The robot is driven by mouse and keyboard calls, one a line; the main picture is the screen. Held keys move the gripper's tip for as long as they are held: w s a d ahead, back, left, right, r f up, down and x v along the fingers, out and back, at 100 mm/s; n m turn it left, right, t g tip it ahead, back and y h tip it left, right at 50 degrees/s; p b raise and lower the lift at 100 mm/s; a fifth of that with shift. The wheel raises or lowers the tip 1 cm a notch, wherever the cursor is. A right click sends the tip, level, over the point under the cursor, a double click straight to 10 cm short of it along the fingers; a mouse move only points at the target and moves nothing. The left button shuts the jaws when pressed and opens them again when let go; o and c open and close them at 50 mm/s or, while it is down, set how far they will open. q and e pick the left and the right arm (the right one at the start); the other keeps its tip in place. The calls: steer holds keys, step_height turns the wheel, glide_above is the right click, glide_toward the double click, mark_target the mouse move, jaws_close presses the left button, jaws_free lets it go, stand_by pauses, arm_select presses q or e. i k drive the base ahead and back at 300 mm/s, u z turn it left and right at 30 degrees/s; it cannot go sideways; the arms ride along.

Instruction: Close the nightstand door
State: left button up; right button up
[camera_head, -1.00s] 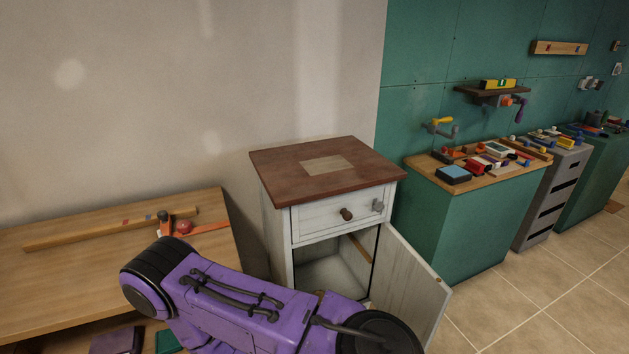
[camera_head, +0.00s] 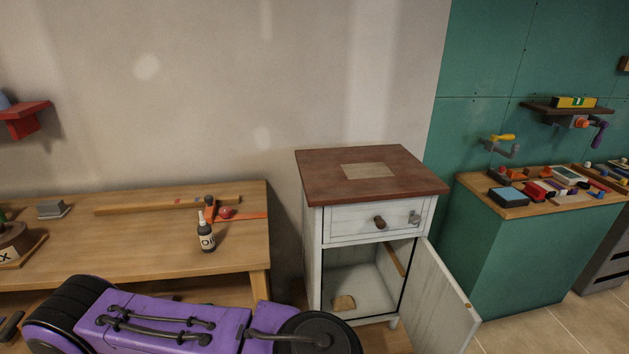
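The nightstand (camera_head: 312,238) is white with a brown wooden top and stands against the wall, right of the picture's middle. Its drawer (camera_head: 350,221) is shut and has a dark round knob. Its door (camera_head: 436,303) is hinged on the right side and stands wide open, swung out toward the front right. The compartment behind it shows, with a small tan patch on its floor. My purple arm (camera_head: 165,318) crosses the lower left, in front of and to the left of the nightstand. Neither gripper's fingers show.
A wooden table (camera_head: 150,247) at left bears an oil bottle (camera_head: 206,238), a plank and small items. A green workbench (camera_head: 500,262) with tools stands right of the nightstand, beyond the open door. Tiled floor shows at lower right.

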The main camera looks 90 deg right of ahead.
mark_target(436, 316)
steer(key=k, duration=2.3)
steer(key=z, duration=2.05)
steer(key=i, duration=1)
